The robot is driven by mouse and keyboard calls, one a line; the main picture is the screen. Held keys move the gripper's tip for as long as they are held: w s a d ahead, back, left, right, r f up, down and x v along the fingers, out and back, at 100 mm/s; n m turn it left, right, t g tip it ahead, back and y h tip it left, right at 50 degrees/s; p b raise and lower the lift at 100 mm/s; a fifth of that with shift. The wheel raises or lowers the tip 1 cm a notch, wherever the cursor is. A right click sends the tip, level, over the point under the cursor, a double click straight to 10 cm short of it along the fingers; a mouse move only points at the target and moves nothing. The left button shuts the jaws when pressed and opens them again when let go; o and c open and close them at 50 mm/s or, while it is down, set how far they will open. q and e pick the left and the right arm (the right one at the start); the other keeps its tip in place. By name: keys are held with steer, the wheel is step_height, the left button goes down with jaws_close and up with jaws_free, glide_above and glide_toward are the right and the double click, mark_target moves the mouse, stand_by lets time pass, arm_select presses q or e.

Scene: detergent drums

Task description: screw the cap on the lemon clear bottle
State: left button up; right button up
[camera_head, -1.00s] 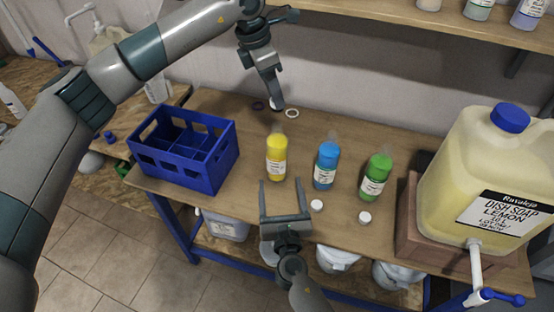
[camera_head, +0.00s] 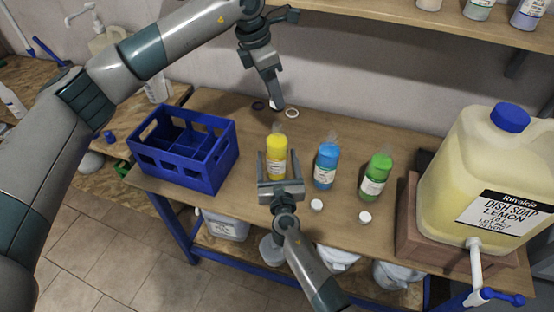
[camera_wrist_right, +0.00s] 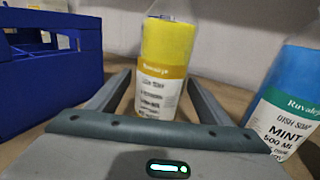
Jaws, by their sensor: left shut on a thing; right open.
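The yellow lemon bottle (camera_head: 276,160) stands upright on the bench with a clear top and no cap on it; it also shows in the right wrist view (camera_wrist_right: 166,60). My right gripper (camera_head: 280,168) is open, with one finger on each side of the bottle's lower part; both fingers show in the right wrist view (camera_wrist_right: 160,88). Whether they touch it I cannot tell. My left gripper (camera_head: 276,102) is shut behind the bottle, low over the back of the bench. A small white thing, apparently a cap (camera_head: 273,104), shows at its fingertips, mostly hidden.
A blue bottle (camera_head: 326,167) and a green bottle (camera_head: 375,178) stand to the right, with two white caps (camera_head: 317,205) (camera_head: 365,217) in front. A blue divided crate (camera_head: 212,171) is at left. A large soap jug (camera_head: 470,170) stands at right. Rings (camera_head: 292,113) lie at the back.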

steer(key=c, duration=1.6)
arm_select(q)
glide_above(275, 134)
steer(key=w, duration=0.1)
steer(key=shift+f, duration=2.45)
steer(key=shift+f, duration=0.15)
steer(key=shift+f, duration=0.75)
steer(key=shift+f, duration=0.55)
